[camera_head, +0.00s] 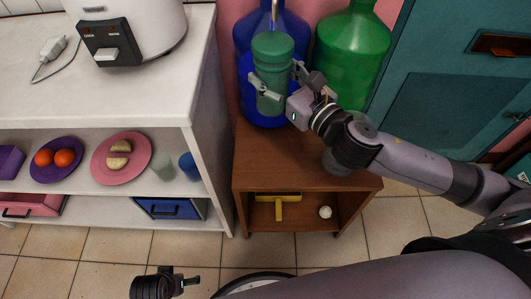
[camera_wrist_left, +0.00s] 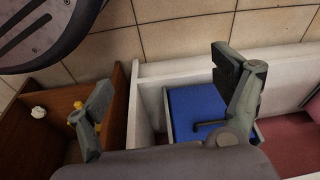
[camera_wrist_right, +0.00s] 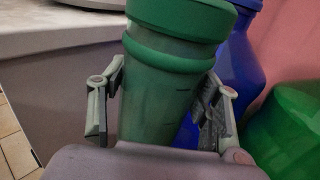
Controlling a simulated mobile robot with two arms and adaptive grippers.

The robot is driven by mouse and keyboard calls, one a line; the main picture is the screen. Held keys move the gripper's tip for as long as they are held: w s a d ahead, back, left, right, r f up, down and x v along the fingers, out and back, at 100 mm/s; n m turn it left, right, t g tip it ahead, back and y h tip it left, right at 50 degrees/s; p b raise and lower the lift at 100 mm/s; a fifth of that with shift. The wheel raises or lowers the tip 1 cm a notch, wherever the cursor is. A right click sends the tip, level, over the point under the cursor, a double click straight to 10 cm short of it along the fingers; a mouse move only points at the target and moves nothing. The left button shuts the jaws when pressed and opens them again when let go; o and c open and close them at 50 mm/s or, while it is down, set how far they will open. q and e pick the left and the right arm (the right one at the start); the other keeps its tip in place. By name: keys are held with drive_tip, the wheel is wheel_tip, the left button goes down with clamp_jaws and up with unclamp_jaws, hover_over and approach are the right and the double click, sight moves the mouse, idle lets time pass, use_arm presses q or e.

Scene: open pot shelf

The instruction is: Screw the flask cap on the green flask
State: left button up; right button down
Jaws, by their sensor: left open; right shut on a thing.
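The green flask (camera_head: 272,88) is upright at the brown cabinet, in front of the big blue bottle. My right gripper (camera_head: 278,90) is shut around its body from the right. The right wrist view shows the flask (camera_wrist_right: 160,95) between my two fingers. Its wider, darker green top (camera_head: 273,47) looks like a cap, but I cannot tell whether it is separate or how tight it sits. I cannot see whether the flask's bottom touches the cabinet. My left gripper (camera_head: 190,281) is open and empty, low over the floor; its spread fingers show in the left wrist view (camera_wrist_left: 165,100).
The blue bottle (camera_head: 246,36) and green bottle (camera_head: 351,50) crowd the back of the brown cabinet (camera_head: 265,160). The white shelf (camera_head: 150,95) with a rice cooker (camera_head: 152,25) stands left. A teal cupboard (camera_head: 450,110) is right. The cabinet top's front left is clear.

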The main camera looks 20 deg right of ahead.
sight(281, 112)
drive_tip(key=shift+s+r, duration=0.1)
drive_tip(key=shift+f, duration=0.5)
wheel_tip(281, 112, down, 8)
drive_tip(key=b, duration=0.4)
use_arm(q)
wheel_tip(281, 112, up, 14)
drive_tip(key=t+b, duration=0.1)
drive_tip(key=b, duration=0.1)
drive_tip(key=w+d+r+t+h+b, duration=0.1)
drive_tip(key=w+d+t, duration=0.1)
drive_tip(key=w+t, duration=0.2)
drive_tip(key=w, duration=0.2)
drive_tip(key=shift+w+r+b, duration=0.35)
drive_tip(key=shift+r+b, duration=0.05)
use_arm(e)
wheel_tip(281, 112, down, 7)
drive_tip(key=shift+f, duration=0.15)
